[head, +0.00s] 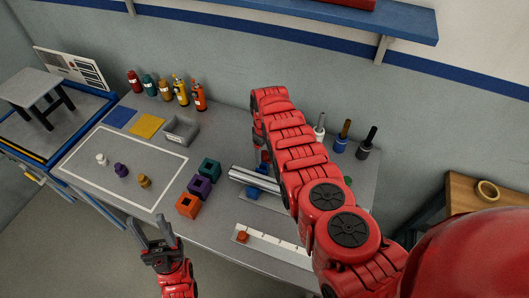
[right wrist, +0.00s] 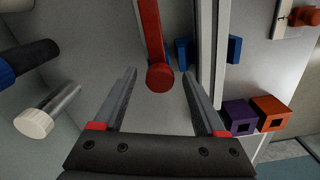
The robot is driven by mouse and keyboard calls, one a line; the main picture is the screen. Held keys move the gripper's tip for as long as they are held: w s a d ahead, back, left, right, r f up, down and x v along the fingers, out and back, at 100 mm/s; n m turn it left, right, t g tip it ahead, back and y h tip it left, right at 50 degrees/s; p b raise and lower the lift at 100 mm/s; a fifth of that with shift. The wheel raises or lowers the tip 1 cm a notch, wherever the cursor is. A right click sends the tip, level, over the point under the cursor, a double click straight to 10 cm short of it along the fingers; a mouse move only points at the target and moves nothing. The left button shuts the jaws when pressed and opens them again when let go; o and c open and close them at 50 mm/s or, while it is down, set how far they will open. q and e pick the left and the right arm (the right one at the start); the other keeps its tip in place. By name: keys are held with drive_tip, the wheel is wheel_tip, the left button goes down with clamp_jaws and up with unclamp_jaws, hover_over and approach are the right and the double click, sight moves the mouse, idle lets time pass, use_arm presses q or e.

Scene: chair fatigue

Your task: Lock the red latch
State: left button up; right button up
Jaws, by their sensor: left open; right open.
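The red latch (right wrist: 152,35) shows in the right wrist view as a long red bar with a round red end. Its round end lies between the fingertips of my right gripper (right wrist: 159,78), which is open, with a gap visible on both sides. A silver rail (right wrist: 208,60) with blue blocks (right wrist: 233,48) runs beside the latch. In the head view my right arm hides the right gripper and most of the latch. The rail also shows there (head: 252,179). My left gripper (head: 150,222) is open and empty in front of the table's front edge.
Orange, purple and green blocks (head: 198,188) stand left of the rail. A white scale with an orange slider (head: 242,237) lies in front. Bottles (head: 180,92), a grey tray (head: 181,131) and dark-handled tools (head: 366,146) stand further back. Small pieces sit in a white outline (head: 120,171).

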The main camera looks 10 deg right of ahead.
clamp_jaws()
idle(1.3)
